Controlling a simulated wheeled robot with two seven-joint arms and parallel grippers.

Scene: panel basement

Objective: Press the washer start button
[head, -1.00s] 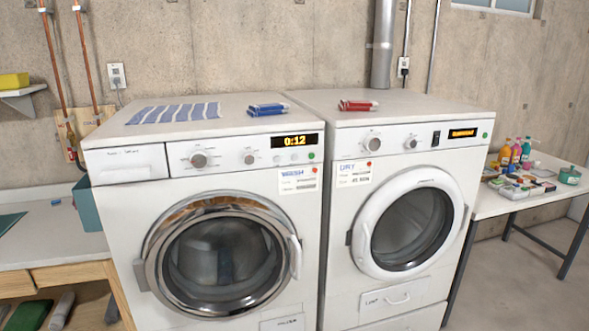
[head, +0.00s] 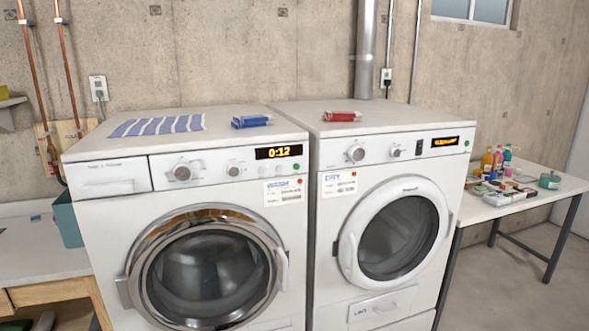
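The washer (head: 110,230) is the white front loader on the left, with a chrome-ringed round door that is shut. Its panel has a detergent drawer, two knobs, and a display (head: 278,152) reading 0:12 in orange. Below the display is a row of small buttons, with a small green button (head: 296,167) at the right end. A label reading WASH (head: 285,191) with a red dot is under the panel. Neither of my grippers shows in the head view.
The dryer (head: 325,270) stands close on the right, its door shut. A striped cloth (head: 157,125), a blue item (head: 251,121) and a red item (head: 342,116) lie on the machine tops. A table (head: 485,212) with bottles is at right, a counter (head: 40,250) at left.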

